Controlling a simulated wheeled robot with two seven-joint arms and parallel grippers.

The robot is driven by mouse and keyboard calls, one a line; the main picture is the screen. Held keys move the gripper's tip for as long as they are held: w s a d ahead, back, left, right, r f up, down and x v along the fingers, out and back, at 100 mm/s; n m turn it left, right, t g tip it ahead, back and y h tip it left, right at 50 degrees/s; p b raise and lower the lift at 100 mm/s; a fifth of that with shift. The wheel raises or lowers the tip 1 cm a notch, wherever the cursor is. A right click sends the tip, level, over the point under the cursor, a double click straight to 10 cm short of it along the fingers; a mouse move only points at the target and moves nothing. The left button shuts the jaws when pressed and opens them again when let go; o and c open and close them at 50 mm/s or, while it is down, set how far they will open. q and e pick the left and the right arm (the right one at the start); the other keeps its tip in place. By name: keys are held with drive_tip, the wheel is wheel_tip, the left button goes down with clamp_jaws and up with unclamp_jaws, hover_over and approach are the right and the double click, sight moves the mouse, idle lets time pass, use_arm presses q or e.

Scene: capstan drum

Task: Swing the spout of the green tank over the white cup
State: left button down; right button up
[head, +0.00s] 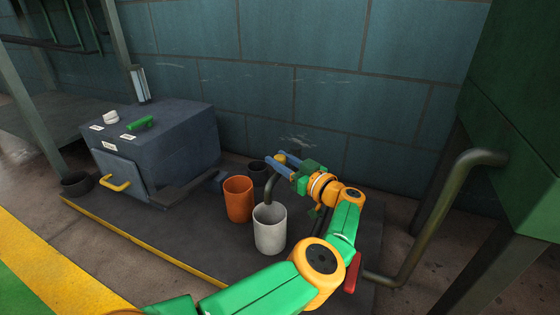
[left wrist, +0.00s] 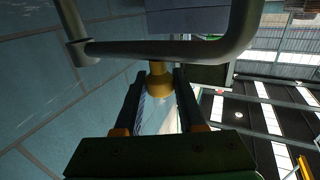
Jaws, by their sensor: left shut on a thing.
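The white cup (head: 270,232) stands upright on the dark platform in the head view. A dark bent spout (head: 269,188) comes down just at its back rim; I cannot tell whether its end is over the opening or behind it. My left gripper (head: 279,161) is shut on the yellow knob (head: 281,157) of the spout. The left wrist view shows this knob (left wrist: 159,80) between the fingers, with the spout pipe (left wrist: 165,50) crossing beyond it. A large green tank-like body (head: 525,110) stands at the right. My arm hides where the spout joins. My right gripper is not in view.
An orange cup (head: 238,199) stands left of the white cup, with a dark cup (head: 258,172) behind. A grey box (head: 165,150) with a yellow handle (head: 115,184) stands left. A pipe (head: 437,215) and red lever (head: 352,273) are right. A block wall (head: 300,60) closes the back.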

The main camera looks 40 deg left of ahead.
use_arm(q)
drive_tip(key=c, duration=0.5)
unclamp_jaws()
drive_tip(key=d, duration=0.2)
drive_tip(key=d+p, duration=0.1)
drive_tip(key=d, duration=0.1)
drive_tip(key=d+p, duration=0.1)
drive_tip(key=d, duration=0.1)
drive_tip(key=shift+s+d, duration=0.2)
drive_tip(key=shift+s, duration=0.15)
drive_tip(key=shift+s+d, duration=0.15)
drive_tip(key=shift+d, duration=0.25)
drive_tip(key=shift+s+f, duration=0.1)
